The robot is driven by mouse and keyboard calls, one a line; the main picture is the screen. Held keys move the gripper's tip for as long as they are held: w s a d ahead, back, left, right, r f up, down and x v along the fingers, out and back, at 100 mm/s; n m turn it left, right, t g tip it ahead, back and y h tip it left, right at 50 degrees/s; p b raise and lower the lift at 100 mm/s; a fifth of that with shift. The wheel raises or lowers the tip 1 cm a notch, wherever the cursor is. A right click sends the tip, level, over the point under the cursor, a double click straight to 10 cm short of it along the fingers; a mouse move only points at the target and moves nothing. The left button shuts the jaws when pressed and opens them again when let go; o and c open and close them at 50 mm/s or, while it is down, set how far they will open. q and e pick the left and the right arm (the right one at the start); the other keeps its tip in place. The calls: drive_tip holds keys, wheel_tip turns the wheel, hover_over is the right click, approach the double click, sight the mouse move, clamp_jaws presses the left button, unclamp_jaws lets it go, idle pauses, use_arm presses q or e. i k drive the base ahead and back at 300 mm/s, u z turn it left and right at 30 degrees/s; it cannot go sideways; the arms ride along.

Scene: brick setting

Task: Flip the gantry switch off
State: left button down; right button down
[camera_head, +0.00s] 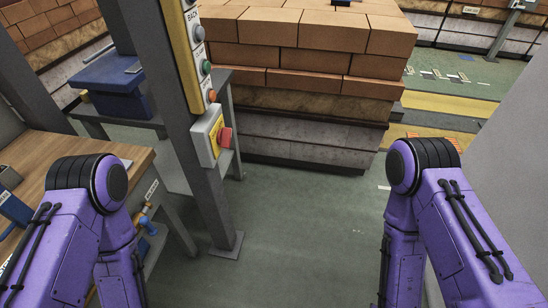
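A grey box with a yellow face (211,142) is mounted on a grey steel post (201,185) left of the middle. A red switch knob (225,137) sticks out of its right side. I cannot tell from here whether it stands at on or off. Above it on the post is a yellow-edged panel (184,60) with a column of round buttons, among them a green one (206,67) and an orange one (211,96). Only purple links of my two arms show, low at the left and right. Both grippers are out of the picture.
A large brick stack (290,75) on a pallet stands behind the post. A wooden-topped bench (125,158) is at the left, with a blue case (115,85) on a table behind it. A grey surface (510,120) rises at the right. The green floor (300,220) between is clear.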

sight(224, 135)
drive_tip(key=z, duration=0.7)
drive_tip(key=k, duration=1)
drive_tip(key=z, duration=0.75)
drive_tip(key=i, duration=1.65)
drive_tip(key=u, duration=1.5)
drive_tip(key=i, duration=0.7)
drive_tip(key=u, duration=0.7)
